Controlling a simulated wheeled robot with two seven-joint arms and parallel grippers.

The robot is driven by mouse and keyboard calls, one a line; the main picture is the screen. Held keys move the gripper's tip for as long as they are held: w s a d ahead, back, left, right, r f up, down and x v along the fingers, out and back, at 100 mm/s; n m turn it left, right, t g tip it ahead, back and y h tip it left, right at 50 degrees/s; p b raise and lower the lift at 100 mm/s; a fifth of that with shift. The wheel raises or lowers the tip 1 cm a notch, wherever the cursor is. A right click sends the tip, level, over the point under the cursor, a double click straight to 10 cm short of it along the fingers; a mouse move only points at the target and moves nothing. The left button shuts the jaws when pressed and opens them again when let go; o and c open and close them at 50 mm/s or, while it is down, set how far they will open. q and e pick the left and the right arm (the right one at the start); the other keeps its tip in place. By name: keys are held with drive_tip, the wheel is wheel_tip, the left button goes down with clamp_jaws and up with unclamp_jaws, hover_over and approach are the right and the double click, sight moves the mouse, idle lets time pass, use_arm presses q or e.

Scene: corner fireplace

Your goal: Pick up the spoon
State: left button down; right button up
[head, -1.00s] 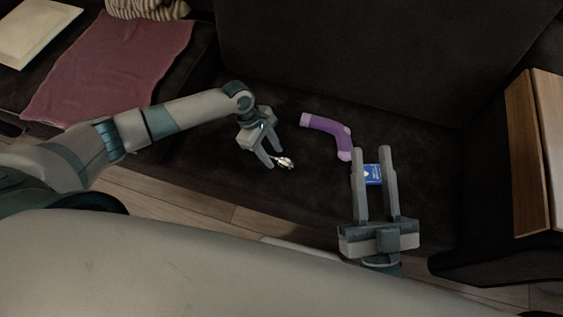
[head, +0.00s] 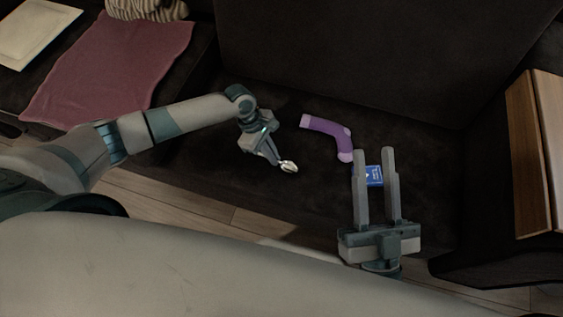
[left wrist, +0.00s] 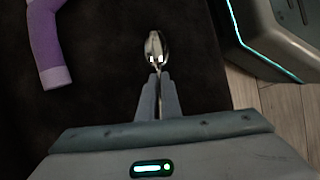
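The silver spoon (head: 289,167) is at the front part of the dark sofa seat, its bowl showing beyond my left fingertips. My left gripper (head: 277,161) has its fingers closed together on the spoon's handle. In the left wrist view the spoon (left wrist: 155,47) points away from the fingers, and the left gripper (left wrist: 158,82) pinches the handle, most of which is hidden between the fingers. I cannot tell whether the spoon is clear of the seat. My right gripper (head: 375,152) is open and empty above the seat, to the right of the spoon.
A small blue packet (head: 374,176) lies between the right fingers in the picture. A wooden table (head: 540,150) stands at right.

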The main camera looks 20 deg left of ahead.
use_arm(q)
drive_tip(key=shift+r, duration=0.15)
